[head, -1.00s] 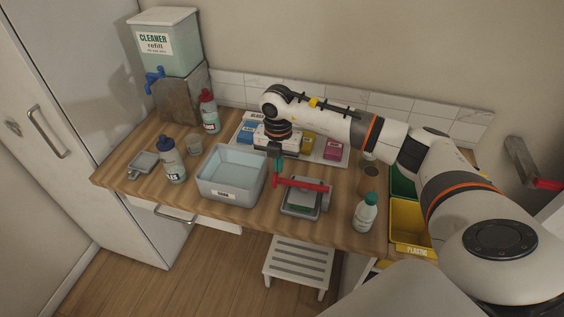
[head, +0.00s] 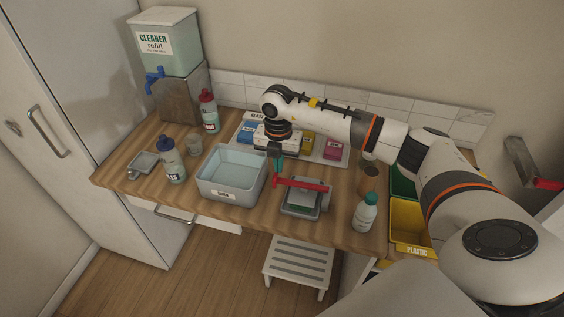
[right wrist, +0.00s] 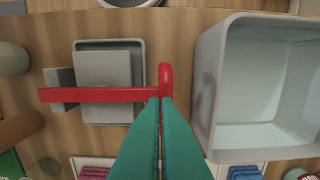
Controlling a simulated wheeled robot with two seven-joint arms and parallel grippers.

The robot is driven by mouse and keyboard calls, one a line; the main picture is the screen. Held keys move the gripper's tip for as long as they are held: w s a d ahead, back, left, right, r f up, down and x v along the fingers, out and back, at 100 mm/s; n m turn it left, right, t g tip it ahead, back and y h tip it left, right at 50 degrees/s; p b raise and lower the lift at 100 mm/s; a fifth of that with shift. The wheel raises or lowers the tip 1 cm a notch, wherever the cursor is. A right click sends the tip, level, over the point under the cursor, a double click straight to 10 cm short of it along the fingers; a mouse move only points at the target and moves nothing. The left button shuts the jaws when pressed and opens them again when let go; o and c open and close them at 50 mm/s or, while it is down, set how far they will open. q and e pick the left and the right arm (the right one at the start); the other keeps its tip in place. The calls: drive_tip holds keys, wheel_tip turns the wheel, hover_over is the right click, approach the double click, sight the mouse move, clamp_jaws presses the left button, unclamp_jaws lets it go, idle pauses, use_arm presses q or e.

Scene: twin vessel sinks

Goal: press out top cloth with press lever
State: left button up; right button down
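The press (head: 301,209) is a small grey device on the front of the wooden counter, with a red lever (head: 309,185) lying across its top. In the right wrist view the lever (right wrist: 95,95) runs level over the grey plate, ending in a short red cross-grip (right wrist: 166,76). My right gripper (head: 278,166) is at the lever's left end. In the right wrist view its teal fingers (right wrist: 160,102) are together, tips at the cross-grip; contact is unclear. My left gripper is out of view.
A grey-blue basin (head: 232,175) stands just left of the press. A white-green bottle (head: 365,213) and a yellow bin (head: 411,224) are to the right. Blue, yellow and pink stacks lie on a white mat (head: 329,161) behind. Bottles and a cup stand farther left.

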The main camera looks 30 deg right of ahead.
drive_tip(key=shift+s+a+f, duration=0.1)
drive_tip(key=shift+s+f, duration=0.1)
wheel_tip(320, 180, up, 2)
drive_tip(key=shift+w+r+p, duration=0.1)
drive_tip(key=shift+w+p, duration=0.05)
drive_tip(key=shift+p, duration=0.65)
wheel_tip(320, 180, up, 6)
drive_tip(key=p, duration=0.4)
drive_tip(key=shift+w, duration=0.1)
